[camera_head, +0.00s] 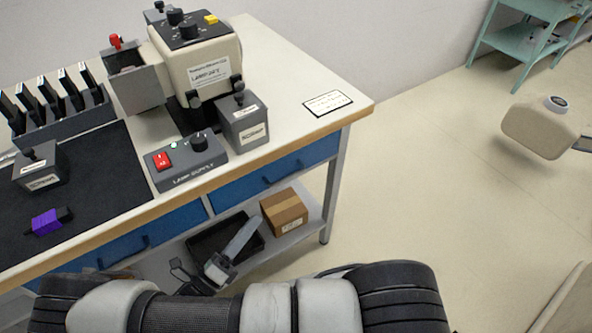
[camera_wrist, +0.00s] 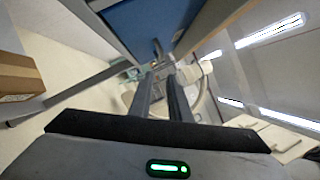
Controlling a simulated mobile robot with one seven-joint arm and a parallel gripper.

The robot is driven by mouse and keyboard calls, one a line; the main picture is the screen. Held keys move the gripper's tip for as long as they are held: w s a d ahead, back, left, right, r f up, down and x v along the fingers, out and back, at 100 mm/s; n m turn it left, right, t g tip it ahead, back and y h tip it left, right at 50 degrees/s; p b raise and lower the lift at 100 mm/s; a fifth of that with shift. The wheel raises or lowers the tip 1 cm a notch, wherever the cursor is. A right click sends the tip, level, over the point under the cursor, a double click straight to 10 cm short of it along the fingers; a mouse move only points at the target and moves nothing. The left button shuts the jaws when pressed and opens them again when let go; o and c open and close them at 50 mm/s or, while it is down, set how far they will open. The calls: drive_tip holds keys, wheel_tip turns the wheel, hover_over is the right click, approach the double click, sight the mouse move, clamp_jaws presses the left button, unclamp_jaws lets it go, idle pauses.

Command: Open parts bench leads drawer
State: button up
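The parts bench (camera_head: 290,75) has two blue drawers along its front, and both look closed. The left drawer (camera_head: 165,230) has a dark bar handle (camera_head: 125,250), and the right drawer (camera_head: 300,162) has another (camera_head: 283,178). I can read no name on either, so I cannot tell which is the leads drawer. In the wrist view, my gripper (camera_wrist: 162,82) has its two dark fingers apart with an empty gap. A blue drawer front (camera_wrist: 135,22) lies beyond the fingertips, with a grey handle-like part (camera_wrist: 158,47) near them. Contact is not clear.
A cardboard box (camera_head: 284,212) and a black tray (camera_head: 205,240) sit on the lower shelf. On top are the lamp supply (camera_head: 185,170), a beige lamp unit (camera_head: 205,65) and a dark mat (camera_head: 95,180). The floor right of the bench is clear up to a beige object (camera_head: 540,130).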

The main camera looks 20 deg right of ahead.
sight(290, 175)
drive_tip(key=x, duration=1.7)
drive_tip(key=shift+c, duration=0.4)
clamp_jaws()
